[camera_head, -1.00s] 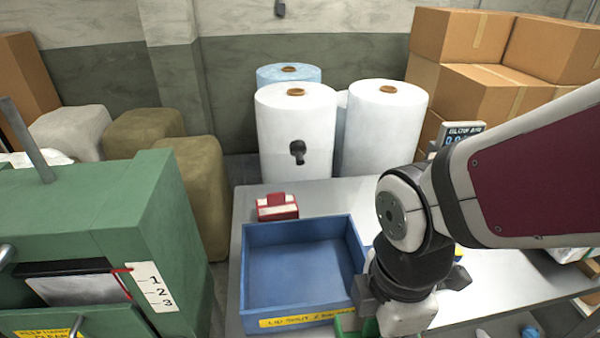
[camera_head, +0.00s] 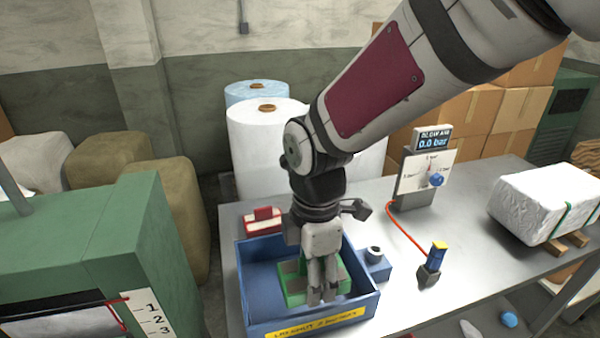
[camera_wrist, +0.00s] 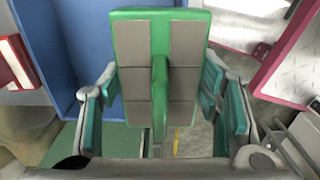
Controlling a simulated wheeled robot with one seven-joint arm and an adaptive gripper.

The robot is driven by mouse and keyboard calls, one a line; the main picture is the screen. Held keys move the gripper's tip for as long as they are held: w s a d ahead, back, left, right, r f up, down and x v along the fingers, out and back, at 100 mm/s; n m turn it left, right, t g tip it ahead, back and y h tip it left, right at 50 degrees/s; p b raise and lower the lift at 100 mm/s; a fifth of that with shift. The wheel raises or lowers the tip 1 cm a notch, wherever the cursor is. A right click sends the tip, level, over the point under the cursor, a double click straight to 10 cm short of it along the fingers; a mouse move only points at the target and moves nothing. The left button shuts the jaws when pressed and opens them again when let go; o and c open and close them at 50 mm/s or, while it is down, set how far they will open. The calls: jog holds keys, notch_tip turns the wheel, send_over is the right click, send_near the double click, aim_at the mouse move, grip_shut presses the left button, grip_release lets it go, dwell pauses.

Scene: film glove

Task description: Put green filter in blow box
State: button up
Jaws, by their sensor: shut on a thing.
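The green filter (camera_head: 291,283), with grey panels and a raised green middle ridge, is at the blue open box (camera_head: 345,307), inside its outline in the head view. My gripper (camera_head: 322,297) points down over the box and is shut on the filter. In the wrist view the filter (camera_wrist: 185,60) fills the middle, between the gripper's teal-padded fingers (camera_wrist: 160,108). The blue box (camera_wrist: 80,40) shows behind it at upper left. The fingers hide part of the filter, and I cannot tell whether it touches the box floor.
A red and white block (camera_head: 262,221) sits behind the box. At its right are a small blue fixture (camera_head: 375,264), a blue and yellow nozzle (camera_head: 433,264) with a red hose, and a gauge stand reading 0.0 bar (camera_head: 427,172). A green machine (camera_head: 110,225) stands left. A wrapped white block (camera_head: 545,203) lies right.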

jog(key=w+a, duration=0.2)
jog(key=w, duration=0.5)
notch_tip(320, 180, down, 6)
jog(key=shift+s+d+r, duration=0.1)
jog(key=shift+s+r, duration=0.05)
jog(key=shift+r, duration=0.05)
notch_tip(320, 180, down, 5)
jog(key=shift+r, duration=0.1)
jog(key=shift+w+f, duration=0.25)
jog(key=shift+f, duration=0.3)
jog(key=o, duration=1.2)
jog(key=shift+f, duration=0.15)
jog(key=shift+o, duration=0.2)
